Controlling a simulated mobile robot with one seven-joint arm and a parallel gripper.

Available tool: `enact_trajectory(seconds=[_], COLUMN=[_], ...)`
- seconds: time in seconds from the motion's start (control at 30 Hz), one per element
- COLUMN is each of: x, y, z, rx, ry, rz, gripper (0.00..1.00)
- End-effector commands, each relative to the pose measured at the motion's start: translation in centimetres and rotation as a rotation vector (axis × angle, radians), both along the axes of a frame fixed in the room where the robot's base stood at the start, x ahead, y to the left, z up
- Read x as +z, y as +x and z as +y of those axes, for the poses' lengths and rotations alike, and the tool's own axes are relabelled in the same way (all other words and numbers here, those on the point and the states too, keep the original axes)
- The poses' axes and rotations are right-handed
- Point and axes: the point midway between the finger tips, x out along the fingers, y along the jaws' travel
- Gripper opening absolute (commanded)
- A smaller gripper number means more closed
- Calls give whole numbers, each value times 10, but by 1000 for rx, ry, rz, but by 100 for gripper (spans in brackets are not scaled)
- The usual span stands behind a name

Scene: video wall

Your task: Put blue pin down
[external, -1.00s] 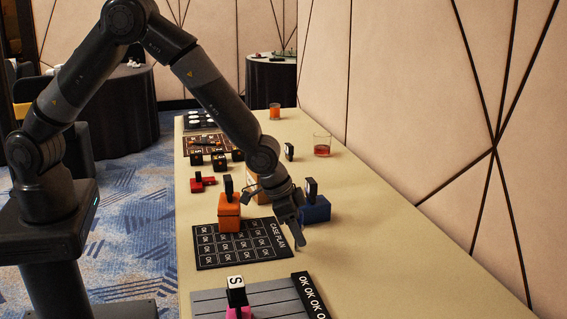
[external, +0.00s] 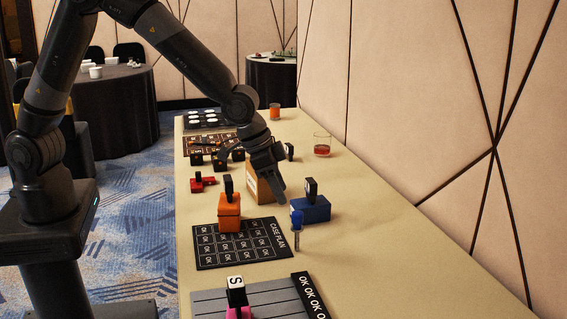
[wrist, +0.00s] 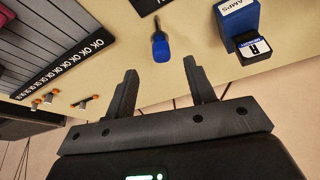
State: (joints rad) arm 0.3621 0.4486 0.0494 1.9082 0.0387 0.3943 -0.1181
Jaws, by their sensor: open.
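The blue pin (external: 297,222) stands upright on the table beside the right edge of the black CASE PLAN board (external: 207,260). In the wrist view the blue pin (wrist: 160,46) is beyond the fingertips, between their lines and apart from both. My gripper (external: 281,193) is open and empty, above and behind the pin in the external view. In the wrist view both fingers of my gripper (wrist: 160,80) are spread with nothing between them.
A blue block (external: 314,212) with a black-topped stamp is close behind the pin. An orange block (external: 229,218) stands on the board. A tan box (external: 262,186) is behind my gripper. A grey striped board (external: 262,301) lies in front.

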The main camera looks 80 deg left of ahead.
Motion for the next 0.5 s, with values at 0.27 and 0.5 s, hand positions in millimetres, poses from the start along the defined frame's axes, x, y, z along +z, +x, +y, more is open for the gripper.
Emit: enact_trajectory(seconds=[0.27,0.5], x=[59,129], y=[-28,-88], z=[34,84], rx=[36,86], ry=[-11,-21], rz=[-16,-35], gripper=[50,50])
